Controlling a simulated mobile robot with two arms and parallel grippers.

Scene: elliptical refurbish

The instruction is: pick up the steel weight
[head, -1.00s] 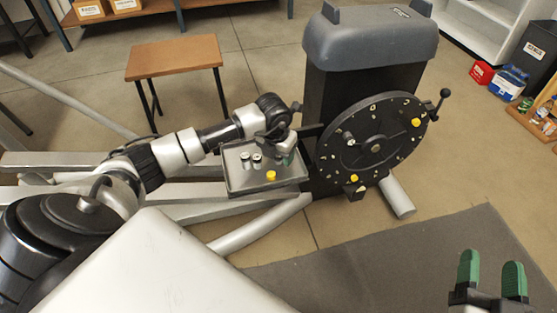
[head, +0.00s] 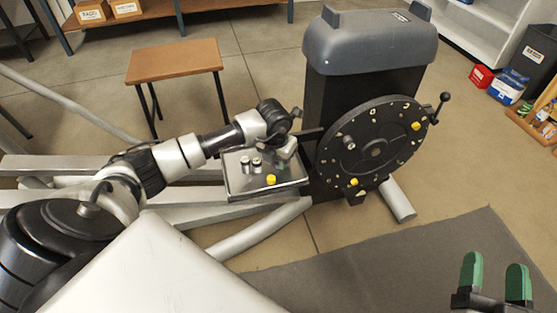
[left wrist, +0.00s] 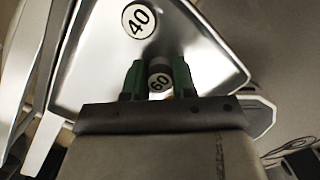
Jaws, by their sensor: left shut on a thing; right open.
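A steel weight marked 60 (left wrist: 160,80) sits between the green fingertips of my left gripper (left wrist: 158,78) in the left wrist view. The gripper is shut on it. In the head view my left gripper (head: 284,164) is low over the right part of the grey tray (head: 235,188), and it hides the held weight. I cannot tell whether that weight still touches the tray. Another weight, marked 40 (left wrist: 139,20), stands apart in the tray. My right gripper (head: 496,280) is open and empty at the lower right of the head view.
Two small steel weights (head: 251,164) and a yellow piece (head: 271,180) are in the tray. A black disc (head: 374,145) with a crank handle (head: 443,99) stands right of the tray, on a dark machine housing (head: 369,45). A wooden stool (head: 175,60) is behind.

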